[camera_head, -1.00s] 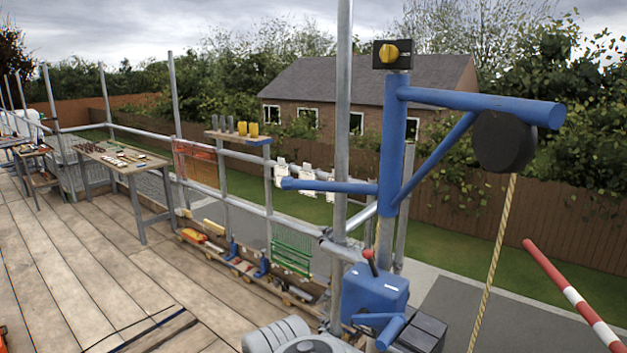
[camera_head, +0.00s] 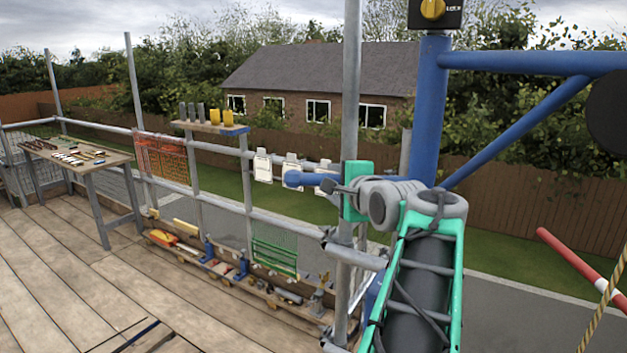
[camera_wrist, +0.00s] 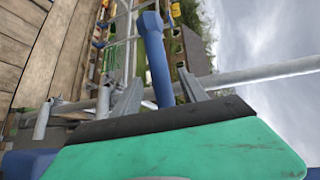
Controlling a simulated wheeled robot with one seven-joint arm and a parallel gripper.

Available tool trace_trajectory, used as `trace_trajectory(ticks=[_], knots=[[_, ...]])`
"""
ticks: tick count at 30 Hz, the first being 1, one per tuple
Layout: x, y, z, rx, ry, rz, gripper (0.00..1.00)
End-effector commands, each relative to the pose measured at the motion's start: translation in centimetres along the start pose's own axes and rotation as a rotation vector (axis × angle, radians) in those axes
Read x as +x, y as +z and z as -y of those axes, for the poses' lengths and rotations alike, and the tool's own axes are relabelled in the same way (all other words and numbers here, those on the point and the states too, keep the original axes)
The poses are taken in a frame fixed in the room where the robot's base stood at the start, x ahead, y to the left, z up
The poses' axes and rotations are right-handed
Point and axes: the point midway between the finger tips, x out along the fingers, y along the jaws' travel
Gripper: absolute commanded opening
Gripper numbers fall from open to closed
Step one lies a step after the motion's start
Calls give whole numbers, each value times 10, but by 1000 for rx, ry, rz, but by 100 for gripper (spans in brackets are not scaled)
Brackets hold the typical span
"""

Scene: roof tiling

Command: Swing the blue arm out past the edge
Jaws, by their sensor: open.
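The blue hoist has an upright post (camera_head: 428,110) and a jib arm (camera_head: 525,62) that reaches out to the right. A blue handle bar (camera_head: 303,179) points left from the post; its rounded end shows in the wrist view (camera_wrist: 150,25). My gripper (camera_head: 334,187) is at this bar, in front of part of it. In the wrist view my gripper (camera_wrist: 160,78) is open, with the blue bar lying between its two grey fingers. I cannot tell whether a finger touches it. A yellow knob (camera_head: 433,8) on a black box tops the post.
A grey scaffold pole (camera_head: 350,80) stands right beside my gripper, and guard rails (camera_head: 215,148) run along the platform edge. A black drum (camera_head: 608,110) and rope (camera_head: 603,310) hang at right, near a red-and-white pole (camera_head: 575,258). The deck (camera_head: 130,290) at left is mostly clear.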

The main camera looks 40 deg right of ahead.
Motion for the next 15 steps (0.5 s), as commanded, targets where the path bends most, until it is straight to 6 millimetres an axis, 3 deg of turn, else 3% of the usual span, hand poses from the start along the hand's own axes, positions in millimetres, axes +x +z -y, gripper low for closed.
trace_trajectory(ticks=[9,15], knots=[[53,3,2,5,3,7,50],[75,2,1,4,1,3,50]])
